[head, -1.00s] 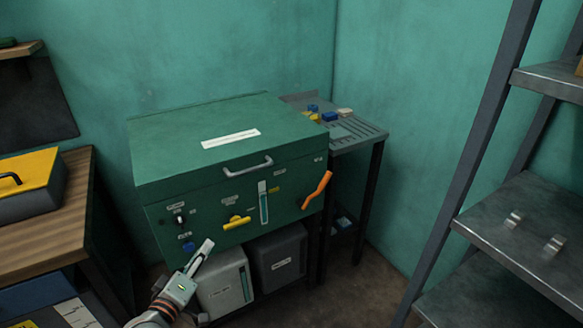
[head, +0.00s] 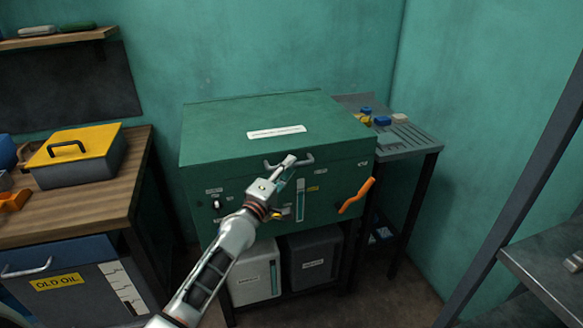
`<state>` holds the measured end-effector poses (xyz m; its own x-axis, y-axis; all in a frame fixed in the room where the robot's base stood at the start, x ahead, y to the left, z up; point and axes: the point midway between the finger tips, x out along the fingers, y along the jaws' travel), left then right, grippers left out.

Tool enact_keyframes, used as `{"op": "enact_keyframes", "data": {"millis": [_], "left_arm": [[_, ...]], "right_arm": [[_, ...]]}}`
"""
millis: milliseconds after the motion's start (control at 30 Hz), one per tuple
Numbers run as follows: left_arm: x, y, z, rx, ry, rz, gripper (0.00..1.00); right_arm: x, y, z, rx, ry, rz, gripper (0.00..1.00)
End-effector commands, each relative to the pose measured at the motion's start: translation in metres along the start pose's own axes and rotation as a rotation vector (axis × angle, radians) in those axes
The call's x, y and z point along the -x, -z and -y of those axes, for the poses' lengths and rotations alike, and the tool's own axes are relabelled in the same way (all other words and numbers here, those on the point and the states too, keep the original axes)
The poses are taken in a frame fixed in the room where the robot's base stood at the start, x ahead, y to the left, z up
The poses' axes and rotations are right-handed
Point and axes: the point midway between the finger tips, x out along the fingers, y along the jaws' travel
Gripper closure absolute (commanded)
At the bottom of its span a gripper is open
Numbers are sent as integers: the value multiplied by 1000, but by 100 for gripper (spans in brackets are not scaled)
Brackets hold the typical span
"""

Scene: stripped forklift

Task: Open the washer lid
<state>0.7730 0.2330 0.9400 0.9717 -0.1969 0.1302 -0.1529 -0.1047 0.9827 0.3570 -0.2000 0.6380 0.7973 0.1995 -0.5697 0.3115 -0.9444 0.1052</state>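The green washer (head: 240,175) stands against the back wall, with its lid (head: 230,126) down and shut. A grey bar handle (head: 304,161) is on the front of the lid, below a white label strip. My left gripper (head: 287,162) is in front of the lid, at the left part of the handle in the picture. The fingers look close together, but I cannot tell whether they touch or hold the handle. My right gripper is not in view.
An orange lever (head: 357,195) sticks out at the washer's front right. A wooden bench (head: 60,207) with a yellow-lidded toolbox (head: 75,150) is at left. A side table (head: 410,140) with small blocks stands at right, and metal shelving (head: 550,265) at far right.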

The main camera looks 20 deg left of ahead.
Motion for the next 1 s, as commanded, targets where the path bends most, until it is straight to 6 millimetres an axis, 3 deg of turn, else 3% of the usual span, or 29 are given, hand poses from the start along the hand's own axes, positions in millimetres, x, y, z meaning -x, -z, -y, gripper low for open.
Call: {"op": "enact_keyframes", "data": {"millis": [200,467,500,600,1000], "left_arm": [[-16,0,1,0,1,-1,74],[-17,0,0,-1,1,0,74],[-17,0,0,-1,1,0,76],[-17,0,0,-1,1,0,100],[-25,2,-11,0,-2,-1,100]], "right_arm": [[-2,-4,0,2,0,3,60],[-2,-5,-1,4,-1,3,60],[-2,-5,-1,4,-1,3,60],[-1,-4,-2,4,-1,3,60],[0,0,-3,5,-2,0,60]]}}
